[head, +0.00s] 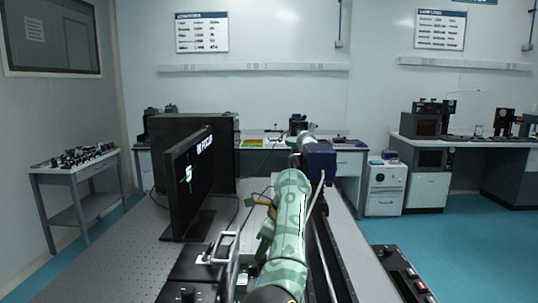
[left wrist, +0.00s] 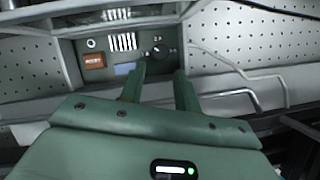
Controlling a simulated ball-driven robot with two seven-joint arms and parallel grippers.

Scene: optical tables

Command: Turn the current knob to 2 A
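In the left wrist view a front panel (left wrist: 112,56) carries a dark round knob (left wrist: 158,51) with small pale marks around it. The knob shows just beyond the fingertips, nearer the left finger; contact cannot be told. In the head view my green left arm (head: 290,225) hides much of the bench. My right gripper is not in view.
The panel also has an orange switch (left wrist: 94,61), a small display (left wrist: 125,69) and vent slots. A metal handle (left wrist: 240,86) stands right of the fingers. In the head view a black monitor (head: 188,185) stands on the perforated optical table (head: 115,255).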

